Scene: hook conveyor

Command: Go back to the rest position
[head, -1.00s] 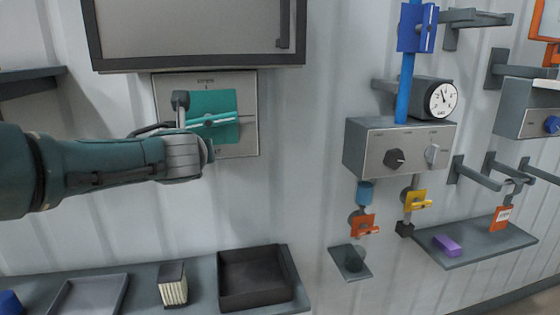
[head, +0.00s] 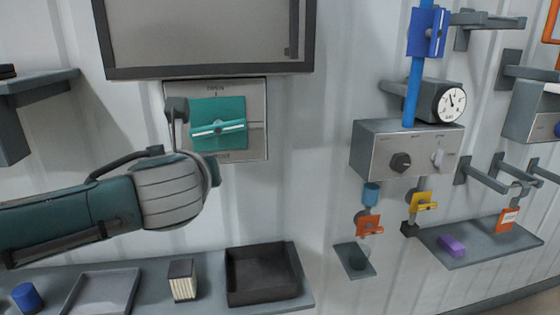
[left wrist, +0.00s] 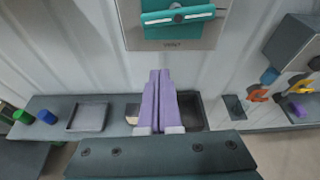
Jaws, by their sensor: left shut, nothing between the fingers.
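My left gripper (left wrist: 158,102) shows in the left wrist view with its purple fingers together and nothing between them. It lies below the teal plate with a bar handle (left wrist: 178,16) and apart from it. In the head view my left arm reaches in from the left, and the wrist covers the fingers. There the teal plate (head: 217,140) sits on a grey wall panel, its bar nearly level, just above my wrist. My right gripper is in neither view.
A shelf below holds a black bin (head: 262,292), a shallow tray (head: 100,292), a striped block (head: 182,283) and a blue cylinder (head: 27,298). A control box (head: 385,150) with a blue post (head: 414,90) is at right. The wall between is clear.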

